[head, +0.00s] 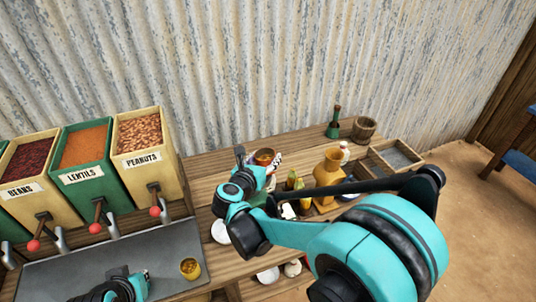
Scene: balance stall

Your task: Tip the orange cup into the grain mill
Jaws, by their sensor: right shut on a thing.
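Bins of beans (27,167), lentils (84,150) and peanuts (139,135) stand at the left above levers. A yellow cup (190,269) stands on the grey counter (160,250). A dark green bottle (334,124), a wooden bucket (364,129) and a divided tray (419,159) are at the back right.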

